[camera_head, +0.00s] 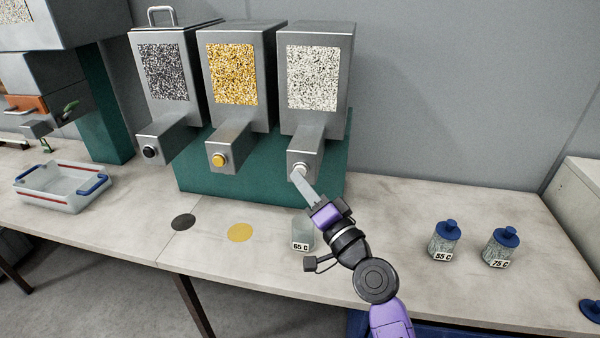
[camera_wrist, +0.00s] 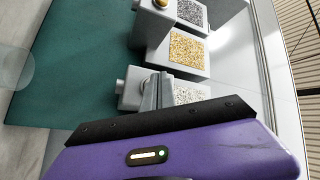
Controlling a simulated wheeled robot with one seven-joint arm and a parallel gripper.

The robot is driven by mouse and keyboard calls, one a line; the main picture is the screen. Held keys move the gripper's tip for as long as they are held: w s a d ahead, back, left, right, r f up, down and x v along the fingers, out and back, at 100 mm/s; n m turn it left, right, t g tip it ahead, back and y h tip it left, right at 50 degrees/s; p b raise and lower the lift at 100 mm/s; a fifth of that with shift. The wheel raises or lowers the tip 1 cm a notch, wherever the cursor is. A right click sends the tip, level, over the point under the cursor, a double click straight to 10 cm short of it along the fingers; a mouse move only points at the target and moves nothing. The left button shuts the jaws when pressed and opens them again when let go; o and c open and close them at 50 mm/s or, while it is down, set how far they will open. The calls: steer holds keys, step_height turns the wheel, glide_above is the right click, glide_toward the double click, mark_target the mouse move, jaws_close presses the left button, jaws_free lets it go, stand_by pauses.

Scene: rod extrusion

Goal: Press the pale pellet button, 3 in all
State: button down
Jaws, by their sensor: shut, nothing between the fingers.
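The pale pellet button (camera_head: 298,167) is on the front of the right-hand dispenser's spout (camera_head: 306,143), below a window of pale pellets (camera_head: 313,78). It also shows in the wrist view (camera_wrist: 120,86). My gripper (camera_head: 299,174) is shut and empty. Its fingertips are at the button in the head view; I cannot tell whether they touch it or how far it is pressed. A clear jar labelled 65 C (camera_head: 301,245) stands on the bench below this spout, partly hidden by my arm. I cannot see whether pellets are in it.
Dispensers with a yellow button (camera_head: 218,160) and a black button (camera_head: 150,152) stand to the left. Black (camera_head: 183,222) and yellow (camera_head: 240,232) discs mark the bench. Lidded jars 55 C (camera_head: 443,240) and 75 C (camera_head: 501,248) stand right. A tray (camera_head: 47,198) sits far left.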

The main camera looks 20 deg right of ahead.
steer(key=shift+w+d+b, duration=0.3)
steer(key=shift+w, duration=0.1)
stand_by(0.9)
steer(key=shift+s+a, duration=0.5)
steer(key=shift+s, duration=0.25)
steer(key=shift+p, duration=0.3)
steer(key=shift+s+a+p, duration=0.4)
steer(key=shift+s+a, duration=0.35)
steer(key=shift+s, duration=0.25)
steer(key=shift+s+a+p, duration=0.35)
steer(key=shift+s+a, duration=0.4)
steer(key=shift+s, duration=0.25)
stand_by(1.0)
steer(key=s+a+p, duration=0.2)
steer(key=s+p, duration=0.1)
steer(key=shift+a, duration=0.15)
